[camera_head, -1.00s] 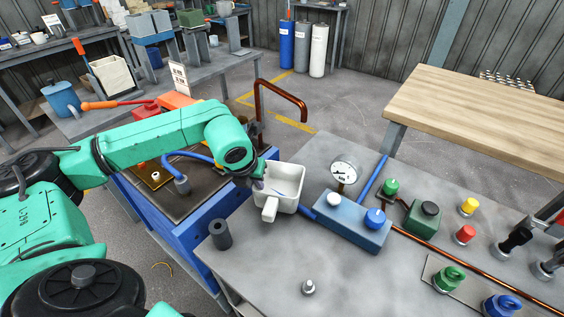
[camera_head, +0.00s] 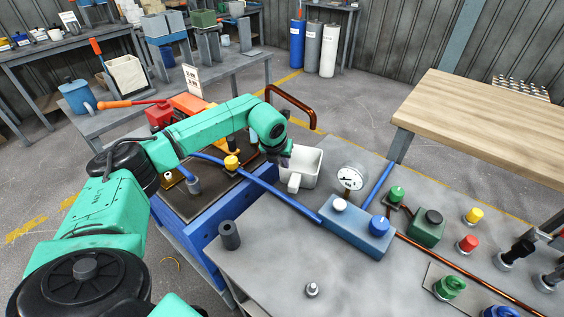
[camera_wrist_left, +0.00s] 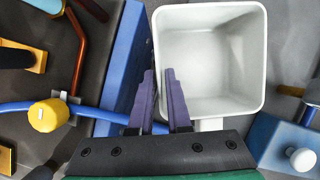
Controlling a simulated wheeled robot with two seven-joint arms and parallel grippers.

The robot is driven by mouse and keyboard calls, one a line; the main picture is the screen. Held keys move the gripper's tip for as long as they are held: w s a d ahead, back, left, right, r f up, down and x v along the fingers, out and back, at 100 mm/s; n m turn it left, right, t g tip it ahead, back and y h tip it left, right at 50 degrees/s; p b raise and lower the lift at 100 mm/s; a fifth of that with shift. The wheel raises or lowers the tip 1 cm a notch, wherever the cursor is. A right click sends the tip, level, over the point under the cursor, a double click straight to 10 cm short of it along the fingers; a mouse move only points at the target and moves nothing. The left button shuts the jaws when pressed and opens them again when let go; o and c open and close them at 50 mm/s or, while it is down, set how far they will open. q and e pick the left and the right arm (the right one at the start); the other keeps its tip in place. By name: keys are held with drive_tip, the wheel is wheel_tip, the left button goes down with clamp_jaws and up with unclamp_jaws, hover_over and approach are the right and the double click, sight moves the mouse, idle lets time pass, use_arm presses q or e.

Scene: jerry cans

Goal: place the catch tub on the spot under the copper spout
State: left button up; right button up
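The catch tub (camera_head: 308,165) is a white square tub with a stub handle, upright near the far left edge of the grey table. My left gripper (camera_head: 285,155) is at its left side. In the left wrist view, the fingers of the left gripper (camera_wrist_left: 161,88) straddle the left wall of the tub (camera_wrist_left: 215,110), closed on it. Whether the tub's base touches the table is hidden. The copper spout (camera_head: 291,96) is a bent pipe behind my left wrist. Its copper pipe also shows in the left wrist view (camera_wrist_left: 79,50). The spot under it is not clearly visible. My right gripper is not in view.
A blue hose (camera_head: 265,185) with a yellow knob (camera_head: 231,162) crosses the blue bench (camera_head: 205,235) to a blue valve block (camera_head: 355,228). A gauge (camera_head: 351,178) stands right of the tub.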

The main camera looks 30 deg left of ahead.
use_arm(q)
drive_tip(key=shift+o, duration=0.6)
drive_tip(key=shift+r, duration=0.1)
drive_tip(key=shift+r, duration=0.25)
drive_tip(key=b+v, duration=0.1)
drive_tip(key=v, duration=1)
drive_tip(key=shift+s+r, duration=0.15)
drive_tip(key=shift+r, duration=0.15)
